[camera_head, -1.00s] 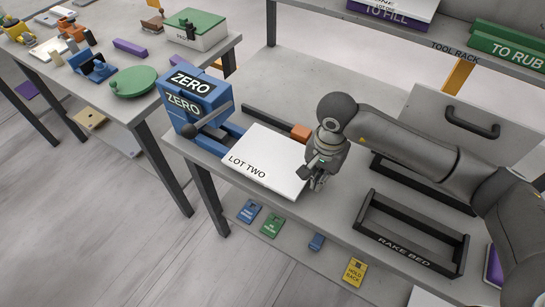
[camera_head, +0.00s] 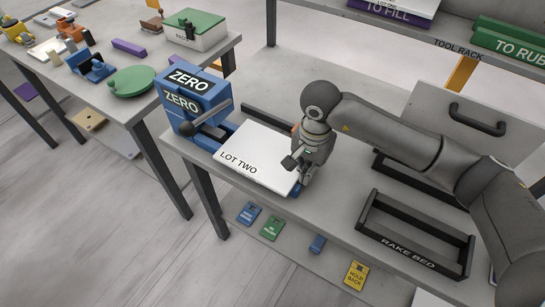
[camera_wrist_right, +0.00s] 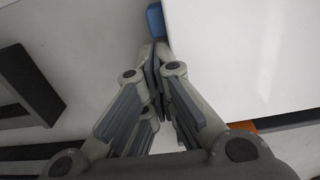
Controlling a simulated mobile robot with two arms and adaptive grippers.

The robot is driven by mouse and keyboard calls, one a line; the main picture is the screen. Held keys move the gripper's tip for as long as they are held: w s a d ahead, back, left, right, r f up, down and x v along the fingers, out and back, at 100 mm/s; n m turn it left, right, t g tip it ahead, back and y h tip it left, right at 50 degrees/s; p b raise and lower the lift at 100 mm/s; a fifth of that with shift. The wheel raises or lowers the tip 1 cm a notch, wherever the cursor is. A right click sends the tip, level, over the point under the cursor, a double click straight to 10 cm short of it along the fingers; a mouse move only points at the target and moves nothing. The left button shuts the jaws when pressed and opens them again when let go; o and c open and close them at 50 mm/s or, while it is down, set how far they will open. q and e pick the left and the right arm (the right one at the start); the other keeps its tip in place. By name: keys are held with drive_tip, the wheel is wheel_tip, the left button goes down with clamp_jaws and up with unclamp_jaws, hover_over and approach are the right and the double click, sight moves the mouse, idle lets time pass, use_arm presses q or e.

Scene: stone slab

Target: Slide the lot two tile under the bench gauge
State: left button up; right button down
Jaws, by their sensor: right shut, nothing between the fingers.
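The white lot two tile (camera_head: 262,150) lies flat on the grey bench, its labelled left edge at the blue rails of the bench gauge (camera_head: 193,99). The gauge is a blue block marked ZERO with a black-knobbed lever at its front left. I cannot tell how far the tile reaches under it. My right gripper (camera_head: 298,183) points down at the tile's right edge, shut and empty. In the right wrist view its fingers (camera_wrist_right: 157,60) are together beside the white tile (camera_wrist_right: 240,55); contact is unclear. My left gripper is out of view.
A dark bar (camera_head: 268,117) runs behind the tile, with an orange block (camera_head: 295,129) partly hidden by my arm. A small blue piece (camera_wrist_right: 155,20) shows by the tile. The black RAKE BED frame (camera_head: 408,254) stands to the right. Coloured tags hang below the front edge.

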sight(273, 156)
drive_tip(key=shift+w+a+b, duration=0.9)
drive_tip(key=shift+a+b, duration=0.05)
drive_tip(key=shift+a, duration=0.4)
drive_tip(key=shift+w+a+b, duration=0.95)
drive_tip(key=shift+a+b, duration=0.05)
drive_tip(key=shift+a, duration=0.4)
drive_tip(key=shift+w+a+b, duration=0.9)
drive_tip(key=shift+a+b, duration=0.05)
drive_tip(key=shift+a, duration=0.4)
drive_tip(key=shift+s+d, duration=0.4)
drive_tip(key=shift+d, duration=0.2)
drive_tip(key=shift+r+p, duration=1.85)
drive_tip(key=shift+r, duration=2.65)
